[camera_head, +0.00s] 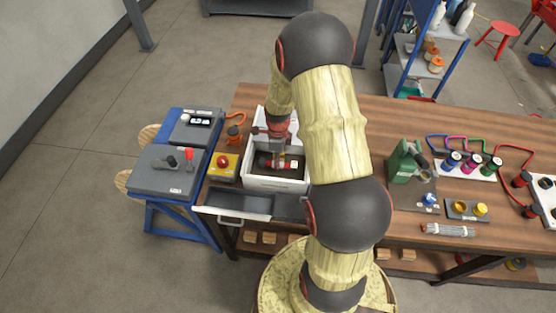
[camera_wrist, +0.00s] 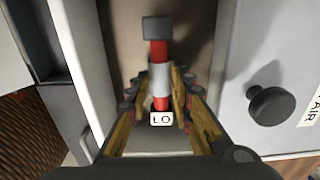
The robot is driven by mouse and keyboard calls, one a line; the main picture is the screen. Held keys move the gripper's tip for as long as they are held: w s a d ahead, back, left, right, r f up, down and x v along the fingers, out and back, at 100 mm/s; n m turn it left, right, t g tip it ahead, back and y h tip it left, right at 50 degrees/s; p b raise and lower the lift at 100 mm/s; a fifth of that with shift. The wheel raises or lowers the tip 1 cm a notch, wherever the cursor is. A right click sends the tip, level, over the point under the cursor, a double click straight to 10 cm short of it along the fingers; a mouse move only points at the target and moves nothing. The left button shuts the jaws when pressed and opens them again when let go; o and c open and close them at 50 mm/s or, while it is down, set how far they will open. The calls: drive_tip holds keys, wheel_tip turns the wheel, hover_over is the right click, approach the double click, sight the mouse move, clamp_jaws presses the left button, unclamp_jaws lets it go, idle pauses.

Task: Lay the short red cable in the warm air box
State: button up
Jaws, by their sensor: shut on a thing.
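The short red cable (camera_wrist: 160,103) has a dark end block, a grey sleeve around its middle and a small white tag. My gripper (camera_wrist: 160,78) is shut on it at the grey sleeve, one finger on each side. The warm air box (camera_head: 277,183) is a white open-topped box on the bench. In the wrist view its wall (camera_wrist: 85,62) stands to the left, and a side panel with a dark knob (camera_wrist: 271,105) and a partly seen "AIR" label to the right. The cable is within the box opening; whether it touches the floor I cannot tell. My arm hides the box's right side.
An open drawer (camera_head: 232,213) is in front of the box. A yellow box with a red button (camera_head: 223,162) stands to its left, beside grey control units (camera_head: 165,170).

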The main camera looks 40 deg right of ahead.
drive_tip(key=shift+f+b, duration=0.35)
drive_tip(key=shift+f, duration=0.4)
drive_tip(key=o, duration=1.1)
wheel_tip(320, 180, up, 12)
idle(0.6)
